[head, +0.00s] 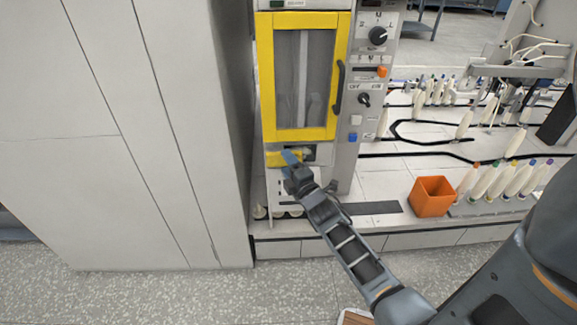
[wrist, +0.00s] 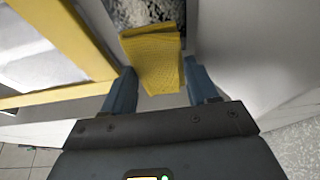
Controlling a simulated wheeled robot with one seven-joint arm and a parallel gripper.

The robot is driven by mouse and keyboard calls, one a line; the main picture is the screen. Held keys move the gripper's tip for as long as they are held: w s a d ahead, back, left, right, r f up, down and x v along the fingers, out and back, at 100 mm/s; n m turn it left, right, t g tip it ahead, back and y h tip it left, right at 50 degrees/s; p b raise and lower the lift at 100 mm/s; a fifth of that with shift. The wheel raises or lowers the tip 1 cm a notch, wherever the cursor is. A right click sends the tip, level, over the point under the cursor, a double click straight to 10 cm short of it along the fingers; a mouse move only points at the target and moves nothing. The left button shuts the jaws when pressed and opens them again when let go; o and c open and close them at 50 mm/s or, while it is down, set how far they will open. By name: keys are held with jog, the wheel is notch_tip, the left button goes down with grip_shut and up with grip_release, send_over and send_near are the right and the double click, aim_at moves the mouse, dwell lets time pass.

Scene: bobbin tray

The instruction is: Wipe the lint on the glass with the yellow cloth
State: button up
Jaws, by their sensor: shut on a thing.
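The yellow cloth (wrist: 155,60) is between my gripper's (wrist: 158,85) two blue fingers in the wrist view, and its folded part sticks out ahead of them. My gripper is shut on it. In the head view the cloth (head: 284,159) is a small yellow patch at my gripper (head: 291,158), just below the yellow-framed door. The glass (head: 303,80) sits in that yellow frame and looks grey, with a paler vertical streak behind or on it. I cannot tell which marks are lint. The cloth is below the glass, in front of the machine's lower panel.
The door has a dark handle (head: 338,87) on its right side. A control panel with knobs (head: 377,36) stands right of it. An orange bin (head: 432,196) and several bobbins (head: 490,182) are on the bench at right. A tall grey cabinet (head: 150,130) stands at left.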

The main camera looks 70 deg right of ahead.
aim_at(314, 153)
jog(key=shift+w+d, duration=0.3)
jog(key=shift+d, duration=0.45)
jog(key=shift+s+d+r+p, duration=0.1)
jog(key=shift+s+d+p, duration=0.1)
jog(key=shift+s+p, duration=0.55)
jog(key=shift+s+d+p, duration=0.3)
jog(key=shift+s, duration=0.45)
jog(key=shift+s+d+p, duration=0.25)
jog(key=shift+s+d, duration=0.15)
jog(key=shift+s, duration=0.35)
jog(key=shift+s+d+p, duration=0.2)
jog(key=shift+s+d, duration=0.15)
jog(key=shift+s, duration=0.35)
jog(key=shift+s+d, duration=0.3)
jog(key=shift+s, duration=0.45)
jog(key=shift+s+d, duration=0.25)
jog(key=shift+s, duration=0.5)
jog(key=shift+d, duration=0.1)
